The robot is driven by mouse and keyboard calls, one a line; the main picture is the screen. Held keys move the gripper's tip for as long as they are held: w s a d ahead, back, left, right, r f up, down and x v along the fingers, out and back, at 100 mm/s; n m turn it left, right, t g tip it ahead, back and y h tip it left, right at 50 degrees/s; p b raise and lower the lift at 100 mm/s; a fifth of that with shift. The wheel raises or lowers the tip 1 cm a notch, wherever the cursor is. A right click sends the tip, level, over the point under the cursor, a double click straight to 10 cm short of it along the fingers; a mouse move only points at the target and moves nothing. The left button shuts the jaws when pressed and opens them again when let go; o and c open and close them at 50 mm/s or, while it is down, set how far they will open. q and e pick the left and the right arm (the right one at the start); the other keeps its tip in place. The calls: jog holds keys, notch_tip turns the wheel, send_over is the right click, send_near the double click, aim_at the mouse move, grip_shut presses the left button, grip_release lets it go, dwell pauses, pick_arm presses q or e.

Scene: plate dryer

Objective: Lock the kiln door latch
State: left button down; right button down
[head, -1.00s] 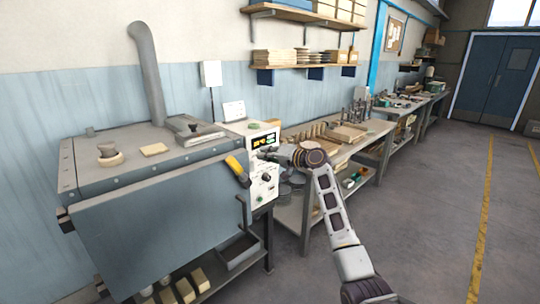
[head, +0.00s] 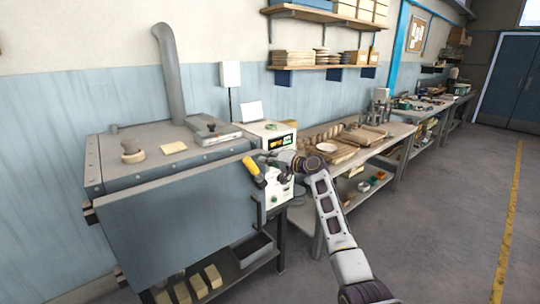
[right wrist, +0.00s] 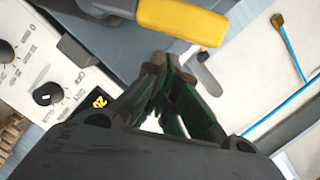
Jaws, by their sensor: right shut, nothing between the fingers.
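The grey kiln (head: 165,225) fills the left of the head view, its broad front door panel closed or nearly so; I cannot tell exactly. The latch handle with a yellow grip (head: 252,167) is at the door's right edge, tilted. The same yellow grip (right wrist: 182,20) shows large at the top of the right wrist view. My right gripper (head: 270,159) is just right of the handle, in front of the control panel. In the right wrist view its fingers (right wrist: 165,90) are shut and empty, below the yellow grip and apart from it. My left gripper is not in view.
The white control panel (head: 280,185) with display and knobs stands close behind my right gripper. A workbench (head: 385,142) with boards and a plate runs back to the right. The floor (head: 440,220) at the right is clear.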

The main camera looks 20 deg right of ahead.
aim_at(252, 167)
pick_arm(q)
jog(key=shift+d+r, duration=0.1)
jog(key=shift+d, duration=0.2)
pick_arm(e)
jog(key=shift+s+a+f, duration=0.2)
jog(key=shift+a+f, duration=0.15)
jog(key=shift+a, duration=0.2)
